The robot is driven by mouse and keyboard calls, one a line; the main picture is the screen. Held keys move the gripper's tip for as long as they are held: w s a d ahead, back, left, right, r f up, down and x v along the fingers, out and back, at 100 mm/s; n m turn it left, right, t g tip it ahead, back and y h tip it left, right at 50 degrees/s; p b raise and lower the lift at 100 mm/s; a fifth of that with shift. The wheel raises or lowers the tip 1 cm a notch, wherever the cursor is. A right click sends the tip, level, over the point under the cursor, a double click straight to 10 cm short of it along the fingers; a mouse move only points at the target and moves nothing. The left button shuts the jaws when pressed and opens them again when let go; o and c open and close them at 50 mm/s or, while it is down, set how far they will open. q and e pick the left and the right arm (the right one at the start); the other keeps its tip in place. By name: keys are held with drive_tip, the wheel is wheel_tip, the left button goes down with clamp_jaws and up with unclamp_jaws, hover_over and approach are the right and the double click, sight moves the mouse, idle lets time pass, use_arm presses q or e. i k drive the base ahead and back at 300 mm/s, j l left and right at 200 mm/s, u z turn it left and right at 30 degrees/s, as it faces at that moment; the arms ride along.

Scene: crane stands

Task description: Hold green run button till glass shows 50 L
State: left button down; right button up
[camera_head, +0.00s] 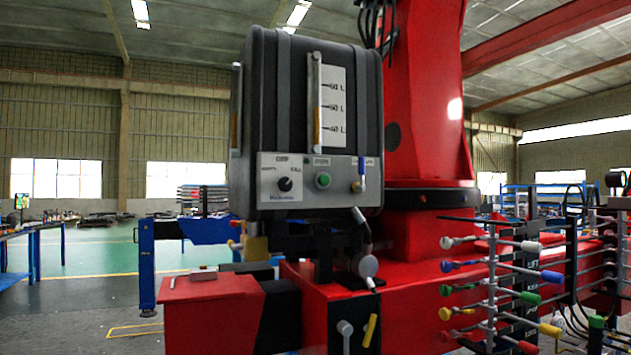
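The green run button (323,181) sits on the light grey control panel (305,198) on the front of a dark grey tank (278,100). Nothing touches it. Above it stands the upright sight glass (316,72), with amber liquid in its lower part. A white scale (334,95) beside the glass carries marks that appear to read 60, 50 and 40 L from top to bottom. The liquid's top looks near the middle mark, but is too small to read exactly. Neither of my grippers is in view.
A black selector knob (285,184) is left of the button, and a blue-handled valve (361,168) is right of it. Colour-knobbed levers (520,270) stick out at the right. The red crane column (425,100) rises behind the tank. The space before the panel looks clear.

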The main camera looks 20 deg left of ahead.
sight(323, 180)
drive_tip(key=i+l+u, duration=0.1)
drive_tip(key=l+u, duration=0.15)
drive_tip(key=u, duration=0.15)
drive_tip(key=l+u, duration=0.35)
drive_tip(key=i+l+u, duration=0.1)
drive_tip(key=l+u, duration=0.25)
drive_tip(key=l, duration=2.3)
drive_tip(key=u, duration=0.05)
